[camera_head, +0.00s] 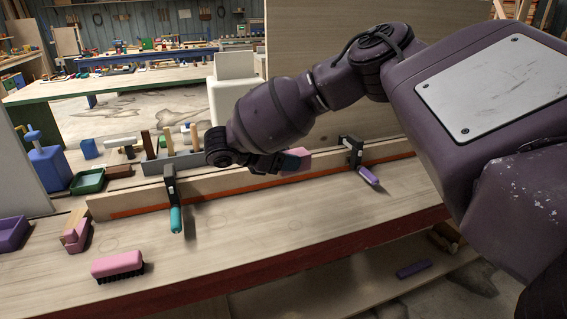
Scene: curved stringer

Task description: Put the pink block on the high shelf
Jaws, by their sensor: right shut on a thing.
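My right arm reaches in from the right, and my right gripper (284,164) is shut on the pink block (300,158). The gripper hides part of the block. It is in front of the tall wooden panel and over the wooden strip with the red-orange edge. I cannot pick out the high shelf in this view. My left gripper is not in view.
Two clamps, one with a teal handle (175,219) and one with a purple handle (369,176), stand at the strip (135,205). A pink brush (118,264) lies on the workbench (225,245). A green tray (88,181) is behind left. The bench's middle is clear.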

